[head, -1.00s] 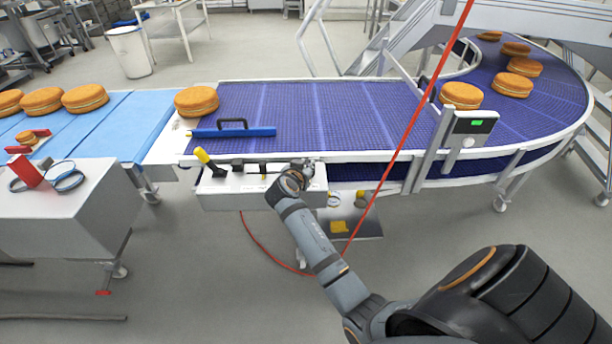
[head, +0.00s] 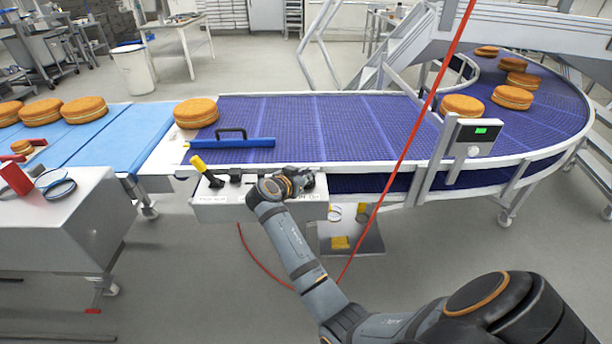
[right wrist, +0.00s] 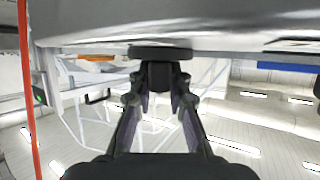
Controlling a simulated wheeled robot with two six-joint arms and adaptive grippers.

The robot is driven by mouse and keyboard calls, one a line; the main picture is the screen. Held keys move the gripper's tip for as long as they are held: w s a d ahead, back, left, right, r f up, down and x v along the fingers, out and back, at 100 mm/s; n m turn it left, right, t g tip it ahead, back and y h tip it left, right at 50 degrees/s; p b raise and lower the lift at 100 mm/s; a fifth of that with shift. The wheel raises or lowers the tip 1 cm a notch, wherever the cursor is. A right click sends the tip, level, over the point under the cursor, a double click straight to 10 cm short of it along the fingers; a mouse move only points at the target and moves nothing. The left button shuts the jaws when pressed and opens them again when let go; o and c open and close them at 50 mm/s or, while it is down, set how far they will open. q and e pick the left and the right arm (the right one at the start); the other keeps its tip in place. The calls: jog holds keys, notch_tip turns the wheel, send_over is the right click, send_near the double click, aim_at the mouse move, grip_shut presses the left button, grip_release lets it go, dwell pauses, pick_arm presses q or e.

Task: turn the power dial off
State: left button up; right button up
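The white control box (head: 225,212) hangs on the front of the conveyor, with several dark controls and a yellow-tipped lever on top. My right gripper (head: 303,182) is at the box's right end, coming from the left over its top. In the right wrist view, a dark dial (right wrist: 160,74) with a round base stands on a grey surface. The fingertips of my right gripper (right wrist: 160,92) are on either side of its grip and look closed on it. The dial's marking and setting cannot be read. My left gripper is not in view.
A red cable (head: 405,150) runs diagonally in front of the conveyor (head: 350,125), right of my arm. A blue bar with a handle (head: 232,143) lies on the belt's front edge behind the box. A grey cabinet (head: 60,230) stands at left.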

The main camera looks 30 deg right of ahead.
jog(key=o, duration=0.5)
jog(key=shift+c, duration=0.2)
notch_tip(320, 180, up, 10)
jog(key=shift+f, duration=0.1)
dwell(0.4)
